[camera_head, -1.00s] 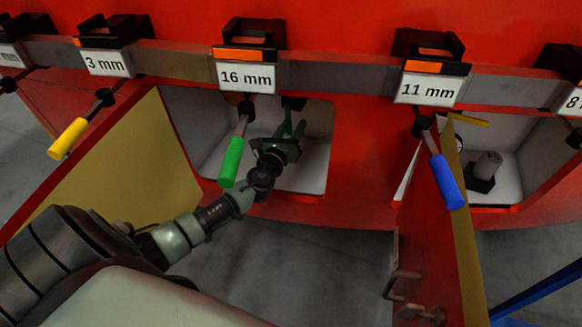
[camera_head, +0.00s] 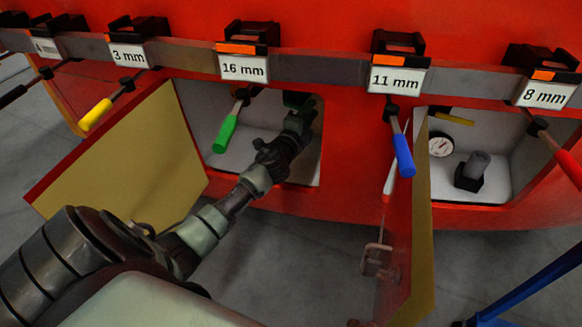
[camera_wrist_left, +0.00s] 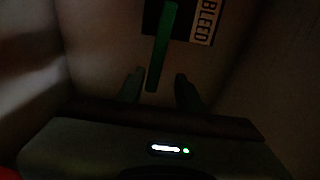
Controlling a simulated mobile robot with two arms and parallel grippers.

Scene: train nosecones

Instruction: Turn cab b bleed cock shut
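A green lever (camera_wrist_left: 162,45) hangs beside a black-and-white label reading BLEED (camera_wrist_left: 207,20) in the left wrist view. Its lower end is between the tips of my left gripper (camera_wrist_left: 159,88), with a gap on each side. The fingers are open and do not visibly touch it. In the head view my left gripper (camera_head: 302,118) is inside the left open compartment (camera_head: 215,150), near its upper right corner. The gripper and wrist hide most of the cock there. My right gripper is out of view.
An open yellow-faced door (camera_head: 130,160) stands left of my left arm. A green-handled tool (camera_head: 226,134) hangs in front of the opening. A blue-handled tool (camera_head: 403,155) hangs by the right door (camera_head: 420,220). The right compartment holds a gauge (camera_head: 440,145).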

